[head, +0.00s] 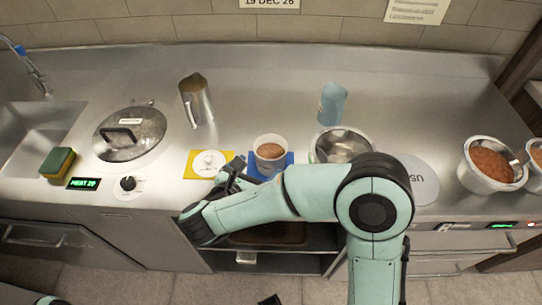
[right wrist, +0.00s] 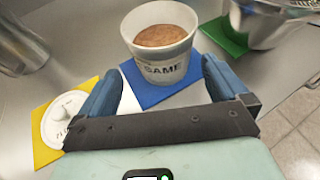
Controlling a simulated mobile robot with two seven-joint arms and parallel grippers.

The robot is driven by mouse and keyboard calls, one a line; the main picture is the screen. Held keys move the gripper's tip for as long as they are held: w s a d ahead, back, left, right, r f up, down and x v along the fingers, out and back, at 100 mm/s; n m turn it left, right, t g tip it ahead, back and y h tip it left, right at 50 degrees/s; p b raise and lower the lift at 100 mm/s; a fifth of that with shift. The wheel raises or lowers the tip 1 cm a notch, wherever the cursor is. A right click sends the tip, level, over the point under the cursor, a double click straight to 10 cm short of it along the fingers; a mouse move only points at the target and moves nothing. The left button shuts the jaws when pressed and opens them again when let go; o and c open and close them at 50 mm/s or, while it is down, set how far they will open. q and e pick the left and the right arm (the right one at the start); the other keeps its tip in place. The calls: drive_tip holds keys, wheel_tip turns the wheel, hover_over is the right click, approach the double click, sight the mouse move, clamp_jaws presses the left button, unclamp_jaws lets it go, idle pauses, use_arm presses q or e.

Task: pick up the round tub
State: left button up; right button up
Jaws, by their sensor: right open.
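The round tub (head: 270,162) is white with brown contents and stands upright on a blue mat (head: 286,172) on the steel counter. In the right wrist view the tub (right wrist: 160,72) shows dark lettering with "SAME" readable. My right gripper (head: 236,172) is at the near left side of the tub in the head view. In the right wrist view its blue fingers (right wrist: 162,80) are open and spread, with the tub beyond and between their tips. Nothing is held. I cannot tell whether a finger touches the tub. My left gripper is not in view.
A yellow mat (head: 190,170) with a white round piece (head: 208,163) lies left of the tub. A metal bowl (head: 343,146) on a green mat (right wrist: 222,36) stands right. A metal jug (head: 196,100) and blue cup (head: 332,103) stand behind. A lidded pot (head: 130,133) is farther left.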

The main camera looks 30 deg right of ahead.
sight(277, 152)
drive_tip(key=p+x, duration=0.1)
drive_tip(key=x, duration=0.6)
drive_tip(key=shift+s+d, duration=0.1)
drive_tip(key=shift+s, duration=0.15)
drive_tip(key=shift+r, duration=0.1)
drive_tip(key=c, duration=1.1)
drive_tip(key=shift+c, duration=0.2)
drive_tip(key=shift+r, duration=0.1)
wheel_tip(277, 152, up, 20)
drive_tip(key=p, duration=0.1)
